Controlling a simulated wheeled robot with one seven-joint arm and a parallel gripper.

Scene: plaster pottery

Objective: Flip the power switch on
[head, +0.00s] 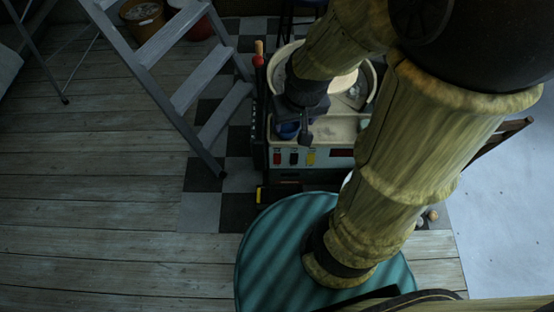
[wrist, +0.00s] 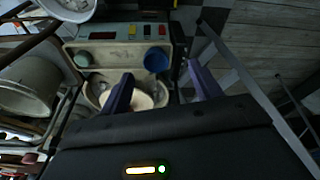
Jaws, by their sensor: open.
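The pottery wheel machine (head: 325,128) stands on the checkered floor, its front panel facing me. My gripper (head: 295,130) is above the machine's top, behind the panel. In the wrist view its two fingers (wrist: 158,86) are spread and empty, apart from the switches.
A blue cup (wrist: 156,61) and a green round thing (wrist: 82,60) sit on the machine's top near the panel. The wheel basin (head: 368,84) lies behind. A grey stepladder (head: 190,80) stands left. A teal round stool (head: 265,255) is in front.

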